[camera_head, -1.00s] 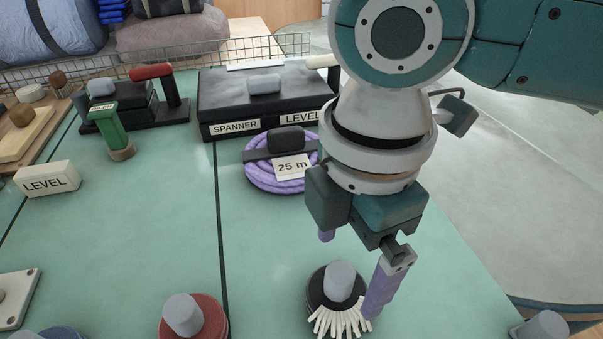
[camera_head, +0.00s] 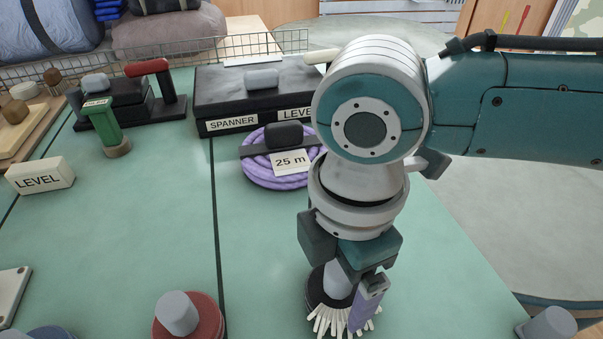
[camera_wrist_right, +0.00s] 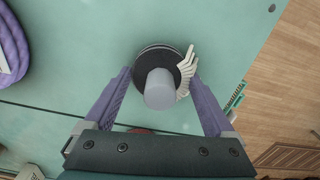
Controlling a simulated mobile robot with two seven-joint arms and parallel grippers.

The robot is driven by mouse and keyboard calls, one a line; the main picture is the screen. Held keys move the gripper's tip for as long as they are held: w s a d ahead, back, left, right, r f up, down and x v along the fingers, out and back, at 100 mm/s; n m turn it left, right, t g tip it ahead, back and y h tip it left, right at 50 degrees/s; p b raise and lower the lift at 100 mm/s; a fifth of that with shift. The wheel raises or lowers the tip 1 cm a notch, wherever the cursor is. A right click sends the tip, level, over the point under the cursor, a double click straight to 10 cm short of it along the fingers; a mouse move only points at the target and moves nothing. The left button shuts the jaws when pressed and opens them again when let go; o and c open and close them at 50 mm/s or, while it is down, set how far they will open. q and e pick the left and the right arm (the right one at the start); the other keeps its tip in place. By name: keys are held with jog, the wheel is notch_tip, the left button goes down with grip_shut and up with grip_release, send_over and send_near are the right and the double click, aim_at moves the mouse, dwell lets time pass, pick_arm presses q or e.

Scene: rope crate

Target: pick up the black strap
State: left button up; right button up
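The black strap (camera_head: 256,149) lies across a coil of purple rope (camera_head: 262,176) in the middle of the table, with a dark rounded knob (camera_head: 284,135) on top. A white "25 m" tag (camera_head: 291,162) hangs at its front. My right gripper (camera_wrist_right: 160,76) is open in the right wrist view, its purple fingers on either side of a round black brush (camera_wrist_right: 147,58) with a grey knob (camera_wrist_right: 160,90) and white bristles. I cannot tell whether the fingers touch it. The brush stands in front of the coil. My left gripper is not in view.
A black case (camera_head: 220,100) labelled "SPANNER" stands behind the coil. A red disc with a grey knob (camera_head: 178,314) stands left of the brush. A green bin-shaped piece (camera_head: 106,124) and a "LEVEL" block (camera_head: 40,176) are at left. Bare table lies between.

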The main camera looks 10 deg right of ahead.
jog(key=c, duration=0.9)
jog(key=shift+r, duration=0.1)
